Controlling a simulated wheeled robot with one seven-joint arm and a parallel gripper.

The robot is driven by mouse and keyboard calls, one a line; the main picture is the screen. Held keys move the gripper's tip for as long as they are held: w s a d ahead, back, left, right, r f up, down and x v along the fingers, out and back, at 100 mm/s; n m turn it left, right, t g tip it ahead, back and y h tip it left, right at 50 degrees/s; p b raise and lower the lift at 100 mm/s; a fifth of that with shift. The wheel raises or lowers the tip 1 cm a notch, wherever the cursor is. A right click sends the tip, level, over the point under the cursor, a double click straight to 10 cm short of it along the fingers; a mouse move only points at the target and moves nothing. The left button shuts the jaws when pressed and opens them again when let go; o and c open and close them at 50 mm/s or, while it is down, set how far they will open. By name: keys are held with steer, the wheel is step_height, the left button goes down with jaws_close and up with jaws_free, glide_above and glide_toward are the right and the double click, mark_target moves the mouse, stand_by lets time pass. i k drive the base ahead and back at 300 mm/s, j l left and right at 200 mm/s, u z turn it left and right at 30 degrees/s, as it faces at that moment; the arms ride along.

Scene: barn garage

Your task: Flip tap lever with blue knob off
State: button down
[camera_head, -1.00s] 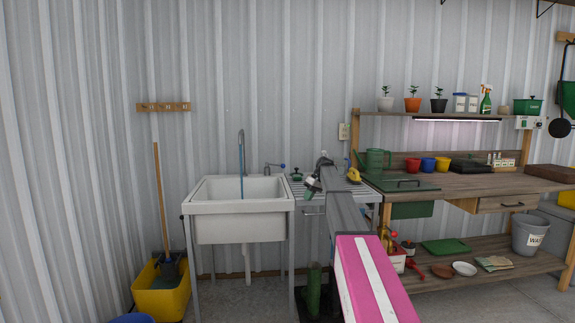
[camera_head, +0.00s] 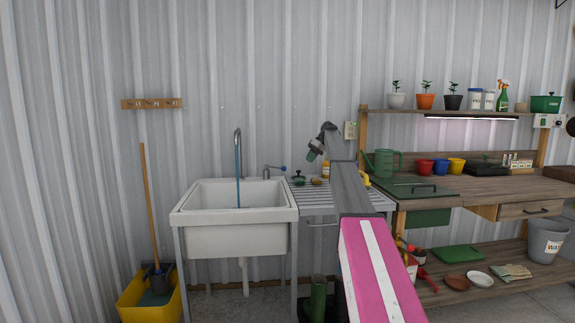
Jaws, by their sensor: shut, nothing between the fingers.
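The tap lever with the blue knob (camera_head: 283,168) stands at the back right corner of the white sink (camera_head: 235,216). Its lever points right, with the blue knob at the right end. The curved tap spout (camera_head: 238,150) rises at the back of the sink, and a blue stream of water (camera_head: 239,185) falls from it into the basin. My gripper (camera_head: 311,155) is up in the air to the right of the knob and above the drainboard, apart from the lever. It is small and partly hidden by my arm, shut and empty.
The slatted drainboard (camera_head: 322,200) right of the sink holds a small green item (camera_head: 298,178) and a bottle (camera_head: 326,171). A workbench (camera_head: 470,187) with a green watering can (camera_head: 385,162) stands further right. A yellow mop bucket (camera_head: 150,300) is left of the sink.

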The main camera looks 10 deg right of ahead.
mark_target(284, 168)
steer(key=i, duration=0.9)
